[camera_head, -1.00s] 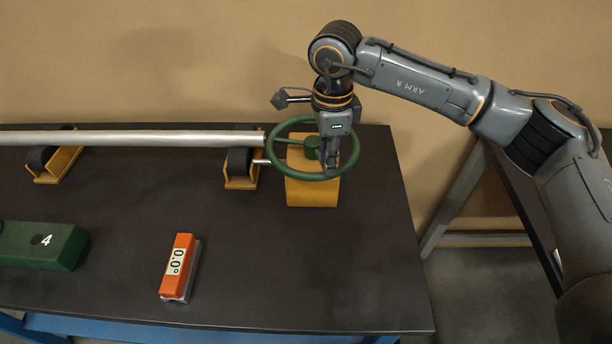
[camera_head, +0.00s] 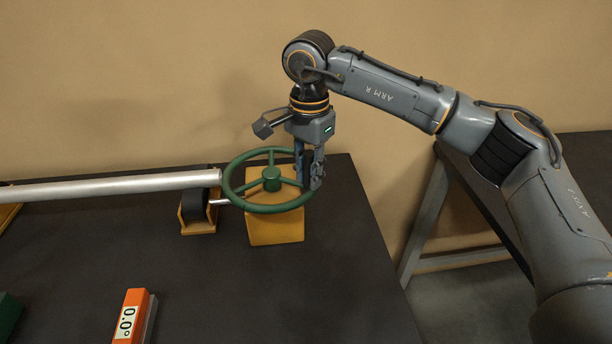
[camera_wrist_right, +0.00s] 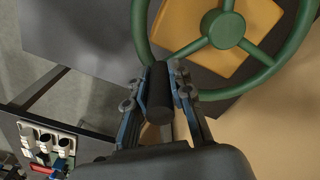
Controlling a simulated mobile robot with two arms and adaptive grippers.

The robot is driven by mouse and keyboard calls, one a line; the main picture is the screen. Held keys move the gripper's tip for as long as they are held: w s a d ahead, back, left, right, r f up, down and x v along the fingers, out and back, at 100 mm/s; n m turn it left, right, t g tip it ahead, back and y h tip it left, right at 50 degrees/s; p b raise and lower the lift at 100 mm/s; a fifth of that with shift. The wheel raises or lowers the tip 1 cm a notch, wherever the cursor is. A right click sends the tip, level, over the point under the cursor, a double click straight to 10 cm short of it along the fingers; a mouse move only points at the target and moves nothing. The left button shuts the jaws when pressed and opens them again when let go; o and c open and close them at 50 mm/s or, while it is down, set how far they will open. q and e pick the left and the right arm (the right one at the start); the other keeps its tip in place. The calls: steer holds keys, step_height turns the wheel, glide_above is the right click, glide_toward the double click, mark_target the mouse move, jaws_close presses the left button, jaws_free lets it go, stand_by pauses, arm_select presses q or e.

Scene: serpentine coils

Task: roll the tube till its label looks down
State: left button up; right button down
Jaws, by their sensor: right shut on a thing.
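The pale metal tube (camera_head: 110,187) lies along the back of the table, and its right end meets the green handwheel (camera_head: 271,180). No label shows on the part of the tube in view. The handwheel stands over a yellow block (camera_head: 275,230). My right gripper (camera_head: 313,186) points down at the right side of the wheel's rim. In the right wrist view its fingers (camera_wrist_right: 159,95) are shut on a dark cylindrical grip (camera_wrist_right: 158,90) at the rim of the wheel (camera_wrist_right: 222,28). My left gripper is not in view.
A yellow bracket with a dark roller (camera_head: 193,211) stands under the tube near the wheel. A green block (camera_head: 8,315) shows at the left edge. The right front of the table is clear.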

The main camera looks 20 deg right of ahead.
steer(key=shift+w+d+r, duration=0.1)
steer(key=shift+w+d, duration=0.05)
steer(key=c, duration=1.2)
jaws_free()
step_height(320, 180, up, 12)
steer(key=shift+f, duration=0.1)
